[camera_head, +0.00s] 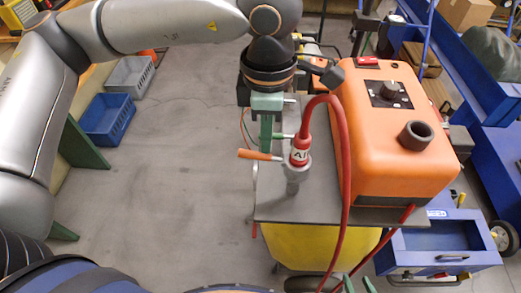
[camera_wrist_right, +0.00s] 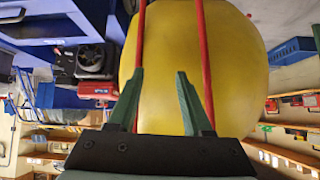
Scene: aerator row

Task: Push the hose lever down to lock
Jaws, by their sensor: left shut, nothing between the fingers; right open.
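The hose lever (camera_head: 260,155) is an orange bar. It sticks out to the left, nearly level, from a grey fitting under the red hose coupling (camera_head: 300,152) at the front left corner of the machine's plate. My left gripper (camera_head: 266,146) is shut and empty, pointing down, with its green fingertips right at the lever's top; I cannot tell whether they touch it. My right gripper (camera_head: 357,284) shows only its green fingertips at the bottom edge. In the right wrist view its fingers (camera_wrist_right: 162,75) are apart, facing a yellow tank (camera_wrist_right: 220,70), with red hoses passing nearby.
An orange machine housing (camera_head: 385,130) with a dark knob stands right of the coupling. The red hose (camera_head: 341,150) arches down in front of it. Blue carts (camera_head: 440,245) stand at the right, blue and grey crates (camera_head: 107,118) at the left. The floor between is clear.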

